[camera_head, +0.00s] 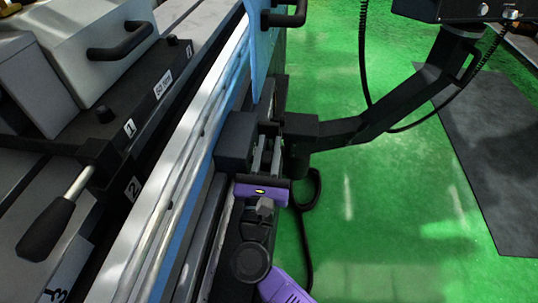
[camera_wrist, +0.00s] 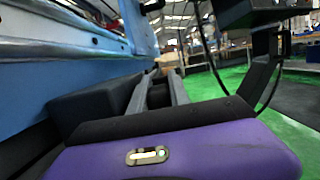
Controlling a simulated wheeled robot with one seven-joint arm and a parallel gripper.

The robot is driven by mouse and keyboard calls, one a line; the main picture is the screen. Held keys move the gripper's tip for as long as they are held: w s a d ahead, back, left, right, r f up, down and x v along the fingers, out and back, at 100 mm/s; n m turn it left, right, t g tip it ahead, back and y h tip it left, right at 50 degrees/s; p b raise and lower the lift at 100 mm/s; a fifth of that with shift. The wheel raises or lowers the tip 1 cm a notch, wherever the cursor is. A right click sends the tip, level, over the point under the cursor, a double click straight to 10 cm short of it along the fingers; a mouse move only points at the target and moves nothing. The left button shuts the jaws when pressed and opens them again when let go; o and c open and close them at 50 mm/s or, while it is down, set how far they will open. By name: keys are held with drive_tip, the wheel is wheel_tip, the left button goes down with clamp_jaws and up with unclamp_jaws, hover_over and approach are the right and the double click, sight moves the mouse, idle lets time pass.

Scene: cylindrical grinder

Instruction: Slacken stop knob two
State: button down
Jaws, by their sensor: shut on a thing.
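My gripper (camera_head: 266,140) is beside the long front rail of the machine, with its purple body behind it. In the wrist view its two grey fingers (camera_wrist: 160,82) reach forward, close together, shut on a small dark part. That part is mostly hidden by the fingers, so I cannot tell whether it is stop knob two. A black block (camera_head: 236,142) stands just left of the fingers; it also shows in the wrist view (camera_wrist: 92,103).
A black bracket arm (camera_head: 385,122) runs from right beside my gripper up to a control box (camera_head: 455,10), with a hanging coiled cable (camera_head: 363,50). A black-handled lever (camera_head: 50,225) is at lower left.

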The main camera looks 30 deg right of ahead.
sight(265, 167)
idle(0.3)
drive_tip(key=c, duration=1.5)
unclamp_jaws()
drive_tip(key=shift+b+v, duration=0.35)
drive_tip(key=shift+v, duration=3.6)
